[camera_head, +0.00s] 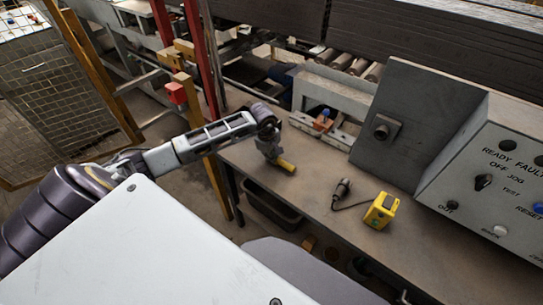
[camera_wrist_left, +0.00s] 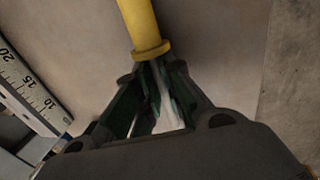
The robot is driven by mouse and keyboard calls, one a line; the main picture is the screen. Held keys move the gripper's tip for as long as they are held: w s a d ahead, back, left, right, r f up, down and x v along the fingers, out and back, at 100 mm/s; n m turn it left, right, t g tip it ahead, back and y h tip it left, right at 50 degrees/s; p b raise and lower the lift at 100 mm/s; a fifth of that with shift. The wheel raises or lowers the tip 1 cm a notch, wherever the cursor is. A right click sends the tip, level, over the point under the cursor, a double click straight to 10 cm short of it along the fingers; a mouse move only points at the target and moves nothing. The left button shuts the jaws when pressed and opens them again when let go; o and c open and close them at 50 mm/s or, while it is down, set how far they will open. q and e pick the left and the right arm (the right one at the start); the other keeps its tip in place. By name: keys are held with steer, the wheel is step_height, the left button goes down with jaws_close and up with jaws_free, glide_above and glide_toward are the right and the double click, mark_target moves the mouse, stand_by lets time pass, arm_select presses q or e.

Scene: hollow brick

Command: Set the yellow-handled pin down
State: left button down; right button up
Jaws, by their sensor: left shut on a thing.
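The yellow-handled pin shows its yellow handle (camera_head: 286,166) at the left part of the bench (camera_head: 318,227) in the head view. In the left wrist view its yellow handle (camera_wrist_left: 141,22) points away from my fingers and ends in a yellow collar. My left gripper (camera_head: 272,155) is shut on the pin; in the wrist view its dark fingers (camera_wrist_left: 158,92) close just below the collar. The pin's shank is mostly hidden between the fingers. The handle is at or just above the bench top; I cannot tell whether it touches. My right gripper is not in view.
A yellow box (camera_head: 381,211) with a cable to a dark plug (camera_head: 342,189) lies to the right on the bench. A grey control panel (camera_head: 497,180) stands at far right. A ruler (camera_wrist_left: 30,88) shows at left in the wrist view. A dark bin (camera_head: 271,205) sits below the bench edge.

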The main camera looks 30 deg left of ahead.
arm_select(q)
steer(key=shift+f, duration=0.2)
steer(key=shift+f, duration=0.15)
steer(key=c, duration=1.5)
jaws_free()
steer(key=shift+c, duration=0.2)
step_height(320, 180, up, 12)
steer(key=s, duration=0.2)
steer(key=shift+s+a+b, duration=0.15)
steer(key=shift+s+b, duration=0.05)
steer(key=shift+b, duration=0.25)
